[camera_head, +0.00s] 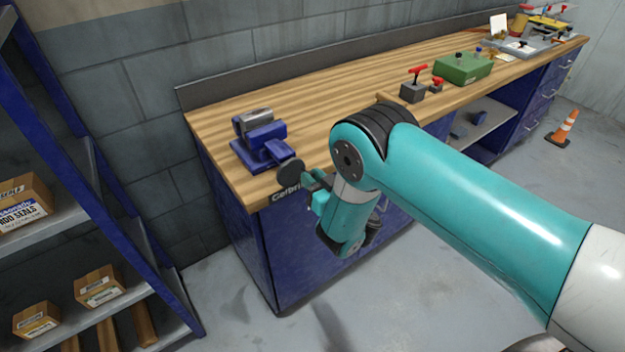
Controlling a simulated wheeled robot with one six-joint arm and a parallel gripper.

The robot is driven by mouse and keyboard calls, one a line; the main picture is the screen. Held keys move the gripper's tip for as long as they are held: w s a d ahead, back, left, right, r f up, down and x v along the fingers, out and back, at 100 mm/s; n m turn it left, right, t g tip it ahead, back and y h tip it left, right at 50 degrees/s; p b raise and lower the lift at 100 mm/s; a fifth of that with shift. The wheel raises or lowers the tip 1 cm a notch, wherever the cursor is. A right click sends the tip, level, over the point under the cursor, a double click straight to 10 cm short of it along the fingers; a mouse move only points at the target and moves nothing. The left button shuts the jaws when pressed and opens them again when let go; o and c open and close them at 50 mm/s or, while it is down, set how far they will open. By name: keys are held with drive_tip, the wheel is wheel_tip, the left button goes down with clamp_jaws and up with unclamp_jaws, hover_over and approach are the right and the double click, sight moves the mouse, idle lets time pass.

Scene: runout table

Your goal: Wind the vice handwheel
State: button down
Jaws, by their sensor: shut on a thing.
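The blue vice (262,142) stands on the near left end of the wooden workbench, with a grey cylindrical part (252,121) at its top. Its dark round handwheel (290,175) faces the bench's front edge. My gripper (306,183) is at the right side of the handwheel, in front of the bench edge, and is shut on the handwheel. My wrist and arm hide part of the gripper, so the exact grip point on the rim or handle is hard to see.
The workbench (330,85) runs off to the back right. A grey block with a red handle (413,88) and a green box (463,68) stand on it. A blue shelf rack with cartons (98,285) is at left. An orange cone (565,128) stands on the floor at right.

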drive_tip(key=shift+r+n, duration=0.1)
drive_tip(key=shift+n, duration=0.2)
drive_tip(key=shift+a+r+n+b, duration=0.15)
drive_tip(key=shift+n+b, duration=0.15)
drive_tip(key=shift+n, duration=0.2)
drive_tip(key=c, duration=1.1)
unclamp_jaws()
drive_tip(key=shift+r+m+p, duration=0.35)
drive_tip(key=shift+m+p, duration=0.45)
drive_tip(key=shift+p, duration=0.35)
drive_tip(key=m, duration=1.9)
drive_tip(key=shift+f+b, duration=0.35)
drive_tip(key=shift+f, duration=0.05)
